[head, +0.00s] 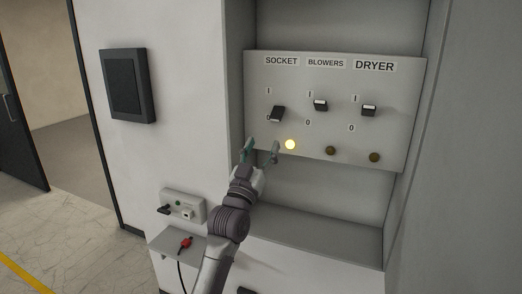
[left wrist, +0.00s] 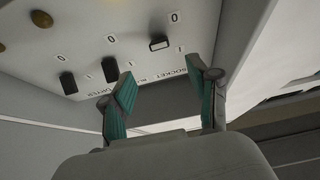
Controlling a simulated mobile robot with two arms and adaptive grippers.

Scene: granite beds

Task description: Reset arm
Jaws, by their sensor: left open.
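My left gripper (head: 261,147) is open and empty, just below and left of the SOCKET switch (head: 277,113) on the grey panel (head: 340,80). Its two teal fingers also show in the left wrist view (left wrist: 161,72), apart, with that switch (left wrist: 159,43) beyond them. The SOCKET lever sits at a different tilt from the BLOWERS switch (head: 320,105) and DRYER switch (head: 369,110). The round lamp (head: 290,144) under SOCKET glows yellow. The lamps under BLOWERS (head: 330,150) and DRYER (head: 374,157) are dark. My right gripper is not in view.
A wall outlet (head: 183,206) with a black plug sits left of my arm. Below it, a small shelf (head: 166,243) holds a red connector (head: 185,243) with a cable. The recess side walls and ledge (head: 320,232) bound the panel. A dark wall box (head: 127,86) hangs left.

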